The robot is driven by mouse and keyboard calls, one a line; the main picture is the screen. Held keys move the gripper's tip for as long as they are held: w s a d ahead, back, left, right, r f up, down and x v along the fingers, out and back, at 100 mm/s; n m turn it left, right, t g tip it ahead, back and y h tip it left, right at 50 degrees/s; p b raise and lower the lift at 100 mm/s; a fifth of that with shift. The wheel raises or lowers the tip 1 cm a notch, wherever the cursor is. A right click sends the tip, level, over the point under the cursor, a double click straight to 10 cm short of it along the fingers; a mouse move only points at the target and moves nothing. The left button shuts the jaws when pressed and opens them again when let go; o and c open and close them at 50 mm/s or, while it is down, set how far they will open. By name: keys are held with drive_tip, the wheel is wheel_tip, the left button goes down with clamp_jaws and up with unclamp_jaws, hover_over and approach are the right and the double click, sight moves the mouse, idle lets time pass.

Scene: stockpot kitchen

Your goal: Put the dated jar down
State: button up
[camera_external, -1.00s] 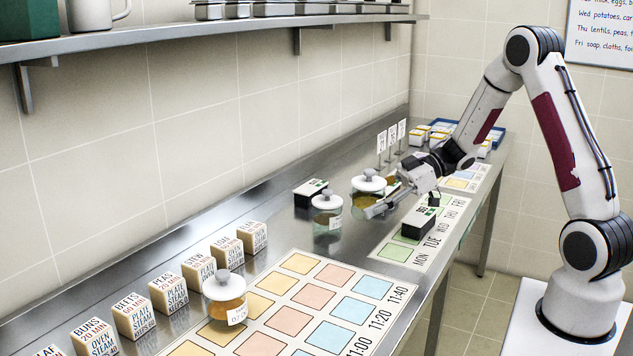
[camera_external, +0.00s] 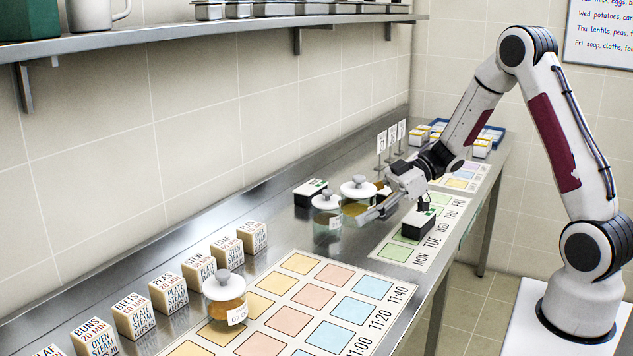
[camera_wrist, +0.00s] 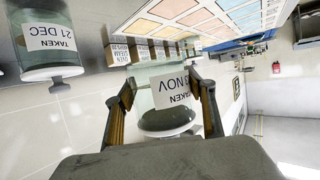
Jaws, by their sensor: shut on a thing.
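In the wrist view the jar (camera_wrist: 174,95) appears upside down between the two fingers, with a white label reading "TAKEN" and "NOV"; the day number is partly hidden. My gripper (camera_external: 368,214) is shut on it and reaches in from the right; its fingers also show in the wrist view (camera_wrist: 166,88). I cannot tell whether the jar's base touches the counter. A second lidded jar (camera_external: 327,222) stands just left of it. In the wrist view a jar (camera_wrist: 50,45) labelled "TAKEN 21 DEC" is at the left.
A black box (camera_external: 311,192) lies behind the jars; another (camera_external: 417,226) is on the weekday mat (camera_external: 395,253). An amber jar (camera_external: 225,300) stands at the time grid (camera_external: 385,312), near a row of labelled blocks (camera_external: 197,273). Card stands (camera_external: 392,137) are behind my gripper.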

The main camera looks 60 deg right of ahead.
drive_tip(key=w+a+r+n+g, duration=0.1)
drive_tip(key=w+a, duration=0.2)
drive_tip(key=a, duration=1.1)
drive_tip(key=m+t+h, duration=0.2)
drive_tip(key=m+t, duration=0.1)
drive_tip(key=m, duration=0.1)
hover_over(269, 287)
drive_tip(key=shift+f, duration=0.25)
drive_tip(key=shift+f, duration=0.1)
drive_tip(key=shift+f, duration=3.05)
drive_tip(key=shift+f, duration=1.85)
drive_tip(key=shift+f, duration=0.15)
